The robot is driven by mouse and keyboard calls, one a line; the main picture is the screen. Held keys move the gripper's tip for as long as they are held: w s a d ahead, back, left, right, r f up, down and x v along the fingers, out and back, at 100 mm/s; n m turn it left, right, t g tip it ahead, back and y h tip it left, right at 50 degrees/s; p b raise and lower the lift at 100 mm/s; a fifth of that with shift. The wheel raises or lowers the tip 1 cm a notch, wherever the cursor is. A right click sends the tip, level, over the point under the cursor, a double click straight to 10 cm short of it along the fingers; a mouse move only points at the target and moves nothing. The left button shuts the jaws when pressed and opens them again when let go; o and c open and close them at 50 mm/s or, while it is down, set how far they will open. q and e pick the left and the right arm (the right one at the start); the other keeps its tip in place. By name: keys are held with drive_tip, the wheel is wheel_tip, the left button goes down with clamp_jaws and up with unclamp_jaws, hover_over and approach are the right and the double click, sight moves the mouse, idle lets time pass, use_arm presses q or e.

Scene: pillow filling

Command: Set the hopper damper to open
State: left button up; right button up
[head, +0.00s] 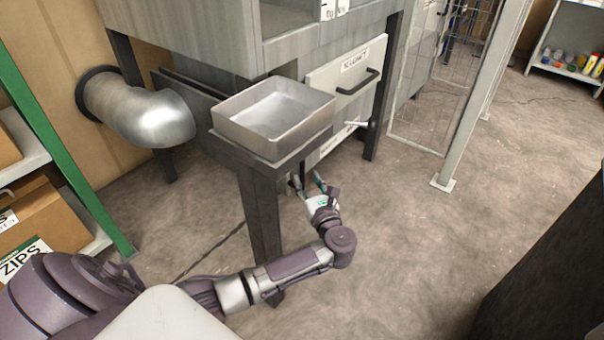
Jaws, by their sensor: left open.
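The grey hopper machine (200,35) stands at the top centre on dark legs. Its pale front panel (330,78) carries a label and a dark bar handle (358,83). A small light lever (355,123) sticks out to the right near the panel's lower edge; I cannot tell whether this is the damper control or how it is set. My left gripper (306,180) is open, below the front edge of the metal tray, left of and lower than the lever. No object shows between its fingers. My right gripper is out of view.
An empty metal tray (232,129) on a dark stand (262,210) sits above my left gripper. A large duct (150,115) is at left, beside shelves with boxes (45,215). A pale post (480,100) and mesh stand right. The floor at centre right is clear.

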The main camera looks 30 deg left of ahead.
sight(303, 171)
use_arm(q)
drive_tip(key=b+x, duration=0.1)
drive_tip(key=x, duration=0.4)
clamp_jaws()
idle(0.3)
